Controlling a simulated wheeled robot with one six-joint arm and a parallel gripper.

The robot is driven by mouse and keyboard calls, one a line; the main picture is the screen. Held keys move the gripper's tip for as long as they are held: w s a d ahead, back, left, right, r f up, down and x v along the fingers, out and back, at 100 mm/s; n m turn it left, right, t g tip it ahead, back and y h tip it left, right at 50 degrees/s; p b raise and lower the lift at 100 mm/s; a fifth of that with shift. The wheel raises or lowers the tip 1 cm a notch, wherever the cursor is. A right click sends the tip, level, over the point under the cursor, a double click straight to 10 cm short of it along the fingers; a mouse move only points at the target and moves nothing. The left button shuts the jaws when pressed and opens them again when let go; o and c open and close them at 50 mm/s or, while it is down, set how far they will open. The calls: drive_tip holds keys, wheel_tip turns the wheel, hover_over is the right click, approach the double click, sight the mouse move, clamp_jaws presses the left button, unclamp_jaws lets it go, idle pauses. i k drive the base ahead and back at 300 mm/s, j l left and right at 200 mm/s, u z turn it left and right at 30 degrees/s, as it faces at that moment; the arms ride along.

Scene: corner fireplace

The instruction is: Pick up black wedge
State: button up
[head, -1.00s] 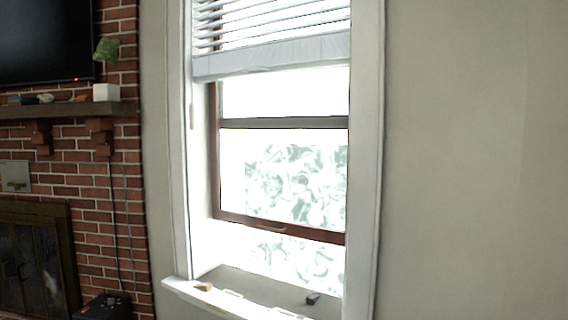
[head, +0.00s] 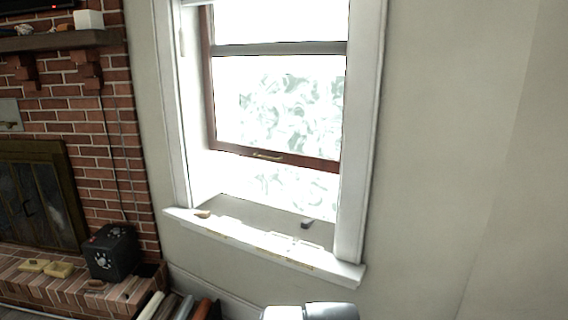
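A small dark wedge-like piece (head: 307,223) lies on the white window sill (head: 262,243), toward its right end, close to the window frame. It looks black or dark grey, and its exact shape is too small to tell. A grey and white part at the bottom edge of the head view seems to be mine. My gripper's fingers do not show in this view.
A small tan piece (head: 203,214) lies at the sill's left end. A brick hearth (head: 60,290) at lower left holds a black box (head: 111,252) with a paw print and yellow pieces (head: 47,267). Several upright book-like items (head: 180,306) stand beside it. The right wall is bare.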

sight(306, 224)
drive_tip(key=i+l+u, duration=0.1)
drive_tip(key=i, duration=0.3)
drive_tip(key=i+l, duration=0.1)
drive_tip(key=i, duration=0.35)
drive_tip(key=i+l+u, duration=0.15)
drive_tip(key=i, duration=0.25)
drive_tip(key=i+l, duration=0.15)
drive_tip(key=i, duration=0.25)
drive_tip(key=u, duration=0.05)
